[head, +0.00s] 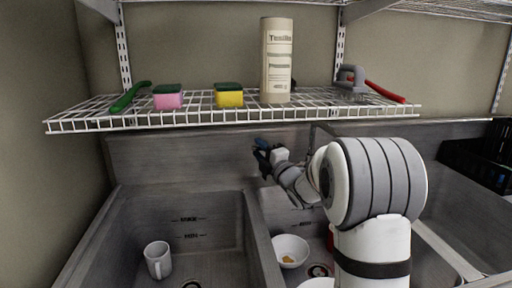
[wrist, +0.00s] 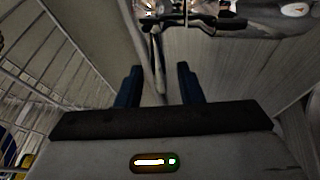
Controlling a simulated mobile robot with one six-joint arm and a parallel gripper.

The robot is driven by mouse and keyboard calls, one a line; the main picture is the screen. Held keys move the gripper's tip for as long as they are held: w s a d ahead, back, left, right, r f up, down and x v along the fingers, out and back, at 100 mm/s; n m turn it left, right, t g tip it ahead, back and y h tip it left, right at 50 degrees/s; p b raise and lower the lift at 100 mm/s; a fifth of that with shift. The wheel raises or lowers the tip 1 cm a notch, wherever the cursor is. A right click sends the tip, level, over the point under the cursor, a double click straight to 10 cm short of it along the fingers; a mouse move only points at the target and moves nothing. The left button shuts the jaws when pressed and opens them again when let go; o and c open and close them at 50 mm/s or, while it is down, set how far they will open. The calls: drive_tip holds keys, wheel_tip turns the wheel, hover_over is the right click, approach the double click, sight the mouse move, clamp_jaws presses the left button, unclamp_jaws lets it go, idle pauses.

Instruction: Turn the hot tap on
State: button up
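In the wrist view, chrome tap parts (wrist: 190,8) show at the top edge, cut off by the frame. In the head view my gripper (head: 261,146) is in front of the sink's back wall, below the shelf. I cannot make out the tap there.
A white mug (head: 157,260) stands in the left basin. A white bowl (head: 291,250) is in the basin below my arm. A black crate (head: 475,160) is at the right.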

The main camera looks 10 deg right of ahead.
drive_tip(key=shift+x, duration=1.5)
drive_tip(key=shift+c, duration=0.4)
clamp_jaws()
